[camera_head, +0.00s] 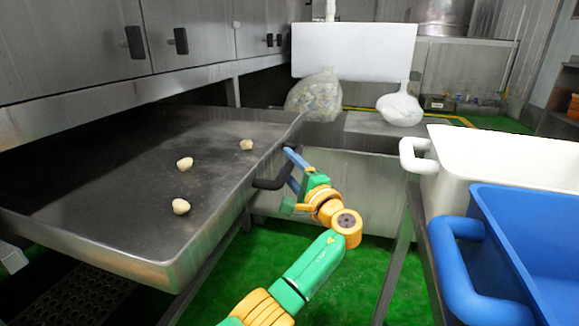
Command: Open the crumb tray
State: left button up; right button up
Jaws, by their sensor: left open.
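The crumb tray (120,185) is a wide, shallow dark metal tray. It sticks out from under the steel housing on the left, and its far part runs back into shadow. Three pale lumps (185,164) lie on it. A black handle (268,184) is on the tray's right side. My left gripper (289,168), with blue fingers, is open at this handle, its fingers close around the handle's right end. I cannot tell whether they touch it. My right gripper is not in view.
A white bin (490,160) and a blue bin (535,235) stand on a rack at the right. A clear bag (314,95) and a white bag (400,106) rest at the back. Green floor (340,285) shows between tray and rack.

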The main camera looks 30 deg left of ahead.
pick_arm(q)
jog(key=p+v, duration=0.1)
jog(key=v, duration=0.6)
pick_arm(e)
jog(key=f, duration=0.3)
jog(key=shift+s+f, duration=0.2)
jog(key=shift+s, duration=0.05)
